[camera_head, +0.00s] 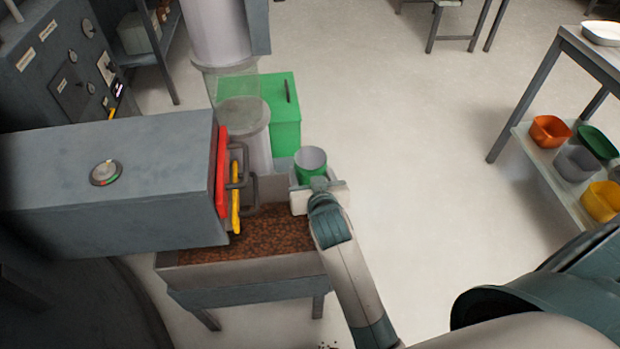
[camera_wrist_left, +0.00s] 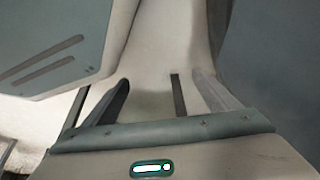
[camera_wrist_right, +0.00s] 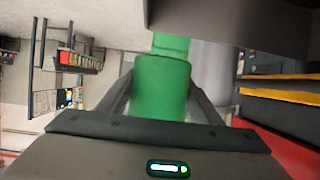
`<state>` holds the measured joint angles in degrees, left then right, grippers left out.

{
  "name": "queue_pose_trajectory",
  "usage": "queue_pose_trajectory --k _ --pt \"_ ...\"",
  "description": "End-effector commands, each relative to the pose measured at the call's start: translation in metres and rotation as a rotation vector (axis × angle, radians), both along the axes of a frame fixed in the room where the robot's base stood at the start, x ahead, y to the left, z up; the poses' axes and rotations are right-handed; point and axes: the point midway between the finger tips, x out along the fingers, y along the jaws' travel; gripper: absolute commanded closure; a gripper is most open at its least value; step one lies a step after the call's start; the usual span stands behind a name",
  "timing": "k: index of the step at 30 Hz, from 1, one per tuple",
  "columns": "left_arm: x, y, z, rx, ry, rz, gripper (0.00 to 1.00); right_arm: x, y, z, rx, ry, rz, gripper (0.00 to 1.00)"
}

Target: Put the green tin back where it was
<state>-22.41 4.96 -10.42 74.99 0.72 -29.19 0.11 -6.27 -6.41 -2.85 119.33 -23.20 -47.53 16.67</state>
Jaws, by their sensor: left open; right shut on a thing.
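The green tin (camera_head: 309,172) is in my right gripper (camera_head: 316,186), above the far right corner of the trough (camera_head: 250,293). Its open top and pale inside face the head camera; I cannot see whether it holds anything. In the right wrist view the tin (camera_wrist_right: 162,88) sits between the two fingers of my right gripper (camera_wrist_right: 160,100), which is shut on it. My left gripper (camera_wrist_left: 160,95) shows only in its own wrist view, with its fingers apart and nothing between them.
The trough holds brown pellets (camera_head: 265,235). A grey housing (camera_head: 110,195) with red and yellow plates and handles overhangs its left side. A green box (camera_head: 285,110) and a column stand behind. A shelf (camera_head: 550,175) with coloured bowls is at right. Open floor lies between.

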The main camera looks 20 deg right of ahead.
Motion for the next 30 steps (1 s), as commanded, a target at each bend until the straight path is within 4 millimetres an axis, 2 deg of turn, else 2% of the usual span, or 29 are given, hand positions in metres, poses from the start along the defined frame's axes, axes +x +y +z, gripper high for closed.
queue_pose_trajectory --k 1,3,6,10,15,23,29,30 --pt "0.001 -0.004 0.0 -0.006 -0.009 -0.002 0.19 -0.004 0.002 0.023 0.002 -0.008 0.019 0.73" --pt "0.003 -0.007 0.002 -0.011 -0.025 -0.005 0.19 -0.011 0.006 0.047 0.005 -0.008 0.052 0.73" --pt "0.006 -0.01 0.004 -0.016 -0.046 -0.006 0.19 -0.024 0.015 0.079 0.004 -0.007 0.111 0.73" --pt "0.009 -0.013 0.006 -0.023 -0.069 -0.009 0.19 -0.04 0.027 0.109 -0.003 -0.006 0.184 0.73" --pt "0.01 -0.015 0.007 -0.027 -0.081 -0.011 0.19 -0.051 0.036 0.125 -0.013 -0.004 0.235 0.73" --pt "0.011 -0.015 0.007 -0.027 -0.083 -0.011 0.19 -0.053 0.037 0.126 -0.014 -0.003 0.241 0.73" --pt "0.011 -0.015 0.007 -0.027 -0.083 -0.011 0.64 -0.052 0.037 0.126 -0.013 -0.003 0.239 0.73" --pt "0.012 -0.015 0.007 -0.026 -0.085 -0.011 0.69 -0.052 0.037 0.126 -0.013 -0.003 0.239 0.73"
